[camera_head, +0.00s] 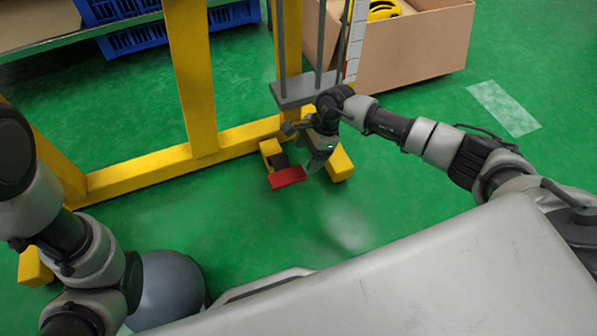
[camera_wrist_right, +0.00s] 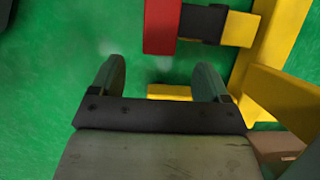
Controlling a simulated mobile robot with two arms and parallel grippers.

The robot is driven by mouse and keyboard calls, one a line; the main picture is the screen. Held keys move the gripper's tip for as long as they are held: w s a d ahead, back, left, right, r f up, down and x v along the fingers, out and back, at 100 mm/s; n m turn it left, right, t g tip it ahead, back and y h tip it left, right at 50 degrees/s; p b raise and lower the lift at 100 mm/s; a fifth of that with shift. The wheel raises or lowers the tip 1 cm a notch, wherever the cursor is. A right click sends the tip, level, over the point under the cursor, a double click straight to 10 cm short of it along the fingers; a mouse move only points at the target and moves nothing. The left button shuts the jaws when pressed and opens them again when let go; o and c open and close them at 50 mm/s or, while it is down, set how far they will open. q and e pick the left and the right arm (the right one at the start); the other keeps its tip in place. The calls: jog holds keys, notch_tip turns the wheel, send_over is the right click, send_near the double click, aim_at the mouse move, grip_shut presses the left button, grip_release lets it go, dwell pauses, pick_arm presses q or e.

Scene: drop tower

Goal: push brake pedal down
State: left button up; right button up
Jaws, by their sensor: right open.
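The brake pedal is a red plate (camera_head: 287,177) on a dark arm at the foot of the yellow frame, low over the green floor. It also shows at the top of the right wrist view (camera_wrist_right: 161,25), with its dark arm (camera_wrist_right: 201,22) joined to a yellow block. My right gripper (camera_head: 314,163) is just to the right of the pedal in the head view. In the right wrist view its two fingers (camera_wrist_right: 162,80) are spread apart with nothing between them. The pedal lies beyond the fingertips, and I see no contact. My left gripper is not in view.
The yellow frame (camera_head: 196,75) stands behind the pedal, with a grey plate (camera_head: 296,90) on rods above it. A cardboard box (camera_head: 418,45) stands behind right, and blue crates (camera_head: 135,38) sit under a shelf at back left. Green floor before the pedal is clear.

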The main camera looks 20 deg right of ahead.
aim_at(297, 172)
jog(key=b+x, duration=0.3)
jog(key=x, duration=0.3)
jog(key=shift+a+f, duration=0.15)
jog(key=shift+f, duration=0.15)
